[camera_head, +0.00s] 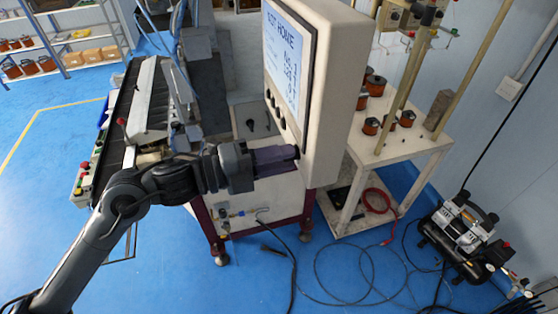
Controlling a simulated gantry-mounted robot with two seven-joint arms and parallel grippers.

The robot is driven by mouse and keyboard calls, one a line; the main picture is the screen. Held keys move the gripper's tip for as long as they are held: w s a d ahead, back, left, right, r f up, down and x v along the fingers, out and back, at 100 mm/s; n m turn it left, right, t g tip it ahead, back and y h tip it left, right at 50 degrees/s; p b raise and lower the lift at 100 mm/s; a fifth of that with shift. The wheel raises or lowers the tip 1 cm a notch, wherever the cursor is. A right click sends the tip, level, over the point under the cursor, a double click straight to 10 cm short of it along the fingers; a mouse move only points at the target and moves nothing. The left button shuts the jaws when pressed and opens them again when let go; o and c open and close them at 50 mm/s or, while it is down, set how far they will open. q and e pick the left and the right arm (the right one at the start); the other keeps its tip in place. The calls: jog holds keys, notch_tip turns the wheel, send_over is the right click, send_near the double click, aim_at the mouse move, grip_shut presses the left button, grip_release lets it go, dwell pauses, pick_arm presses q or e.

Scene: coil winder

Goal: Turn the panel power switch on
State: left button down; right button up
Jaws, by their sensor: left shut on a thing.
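The control panel (335,70) is a pale box with a lit screen (288,50) on its left-facing front. Dark knobs (273,104) run in a row below the screen. My left gripper (292,153) reaches in from the left and its fingertips are at the panel's front, at the lower end of this row. It is shut on the panel power switch, which the fingers hide. I cannot tell which way the switch is turned. My right gripper is not in view.
A white cart (395,146) with orange-and-black coils stands right of the panel. A compressor (462,235) sits on the blue floor at the right, with hoses and cables around it. A long machine bed (120,115) is at the left. The floor front left is mostly free.

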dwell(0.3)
pick_arm(q)
jog(key=c, duration=1.1)
grip_release()
jog(key=shift+c, duration=0.2)
jog(key=b+v, duration=0.1)
jog(key=v, duration=0.9)
jog(key=shift+a, duration=0.35)
jog(key=shift+s, duration=0.1)
